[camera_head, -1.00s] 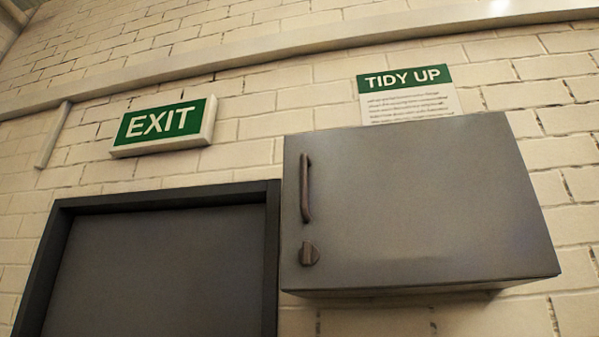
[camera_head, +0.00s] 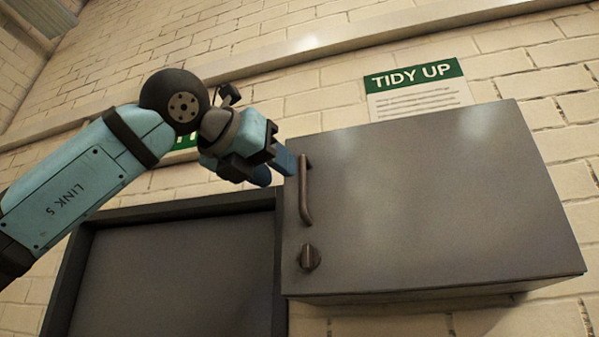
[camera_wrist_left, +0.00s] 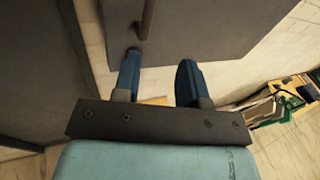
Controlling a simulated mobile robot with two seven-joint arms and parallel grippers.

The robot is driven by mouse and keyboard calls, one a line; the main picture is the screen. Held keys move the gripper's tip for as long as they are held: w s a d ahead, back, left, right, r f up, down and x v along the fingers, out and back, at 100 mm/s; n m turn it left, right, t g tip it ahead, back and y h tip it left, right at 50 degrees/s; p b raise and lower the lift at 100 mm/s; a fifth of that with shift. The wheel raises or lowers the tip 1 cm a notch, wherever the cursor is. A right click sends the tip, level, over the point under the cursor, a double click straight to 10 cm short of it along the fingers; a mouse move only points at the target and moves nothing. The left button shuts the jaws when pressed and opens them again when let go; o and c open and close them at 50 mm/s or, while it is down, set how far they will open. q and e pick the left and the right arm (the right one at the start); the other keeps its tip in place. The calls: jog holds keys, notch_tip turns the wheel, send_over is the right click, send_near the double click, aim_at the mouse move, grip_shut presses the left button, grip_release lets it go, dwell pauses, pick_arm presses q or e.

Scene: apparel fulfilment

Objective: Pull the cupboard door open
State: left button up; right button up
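The grey cupboard (camera_head: 440,205) hangs on the brick wall with its door shut. Its brown bar handle (camera_head: 306,190) runs upright near the door's left edge, with a small knob (camera_head: 309,258) below. My left gripper (camera_head: 274,167) is beside the handle's upper part, to its left in the head view. In the left wrist view its two blue fingers (camera_wrist_left: 158,70) are apart with nothing between them. The handle (camera_wrist_left: 148,18) shows beyond the fingertips there, nearer the left finger, and the door (camera_wrist_left: 205,28) fills the upper middle. My right gripper is not in view.
A dark framed door (camera_head: 170,270) stands left of the cupboard. A TIDY UP sign (camera_head: 415,90) is above the cupboard, and my left arm mostly hides the green EXIT sign (camera_head: 183,143). The left wrist view shows shelving with green and yellow items (camera_wrist_left: 285,105) lower right.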

aim_at(301, 169)
pick_arm(q)
notch_tip(301, 169, up, 5)
jog(key=s+a+n+t+y, duration=0.1)
jog(key=s+a+t+y, duration=0.1)
jog(key=s, duration=0.1)
jog(key=p+x, duration=0.5)
jog(key=x, duration=0.7)
jog(key=shift+w+d+r, duration=0.1)
jog(key=shift+w+d, duration=0.1)
jog(key=shift+w, duration=0.1)
jog(key=shift+w+d+p, duration=0.25)
jog(key=shift+w+p, duration=0.1)
jog(key=shift+w, duration=0.1)
grip_shut()
